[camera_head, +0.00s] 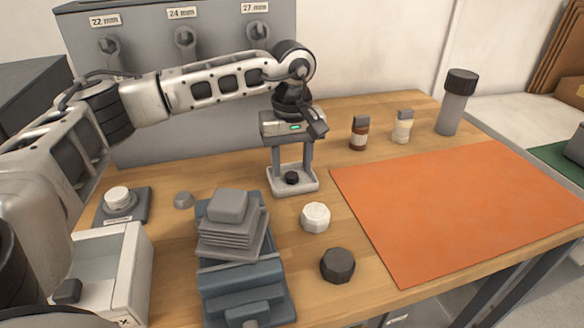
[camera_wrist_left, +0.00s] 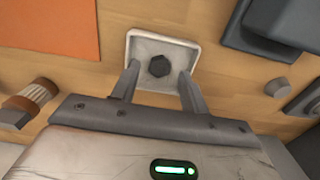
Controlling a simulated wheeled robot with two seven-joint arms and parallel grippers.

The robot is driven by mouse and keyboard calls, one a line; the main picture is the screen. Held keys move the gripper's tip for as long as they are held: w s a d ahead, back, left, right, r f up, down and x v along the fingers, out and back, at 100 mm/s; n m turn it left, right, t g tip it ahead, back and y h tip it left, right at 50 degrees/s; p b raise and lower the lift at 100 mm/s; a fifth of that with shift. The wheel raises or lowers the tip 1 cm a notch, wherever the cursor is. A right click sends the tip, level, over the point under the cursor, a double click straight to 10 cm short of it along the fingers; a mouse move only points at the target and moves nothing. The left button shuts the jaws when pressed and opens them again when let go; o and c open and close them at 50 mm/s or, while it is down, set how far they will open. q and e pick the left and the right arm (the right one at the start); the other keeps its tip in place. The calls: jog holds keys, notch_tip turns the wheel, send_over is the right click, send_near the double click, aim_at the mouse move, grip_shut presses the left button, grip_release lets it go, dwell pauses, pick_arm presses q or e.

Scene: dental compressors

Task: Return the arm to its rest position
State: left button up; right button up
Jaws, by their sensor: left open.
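My left arm (camera_head: 215,88) reaches in from the left over the wooden table. My left gripper (camera_head: 292,168) points down, with its fingers apart, over a small white square tray (camera_head: 307,187). A dark hexagonal piece (camera_head: 291,178) lies in the tray. In the left wrist view, the gripper (camera_wrist_left: 158,72) is open, and its fingertips appear on either side of the dark piece (camera_wrist_left: 159,66), with visible gaps. The tray rim (camera_wrist_left: 165,34) shows around it. Whether the fingers touch the tray is unclear. My right gripper is not in view.
A grey wrench panel (camera_head: 185,120) stands behind the arm. A grey stepped block (camera_head: 230,235), white knob (camera_head: 315,217) and dark knob (camera_head: 338,265) stand in front. Two small bottles (camera_head: 359,133) (camera_head: 402,127) and a grey cylinder (camera_head: 456,102) stand behind the clear orange mat (camera_head: 460,205).

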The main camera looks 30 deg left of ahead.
pick_arm(q)
notch_tip(320, 180, up, 10)
jog(key=shift+r, duration=0.15)
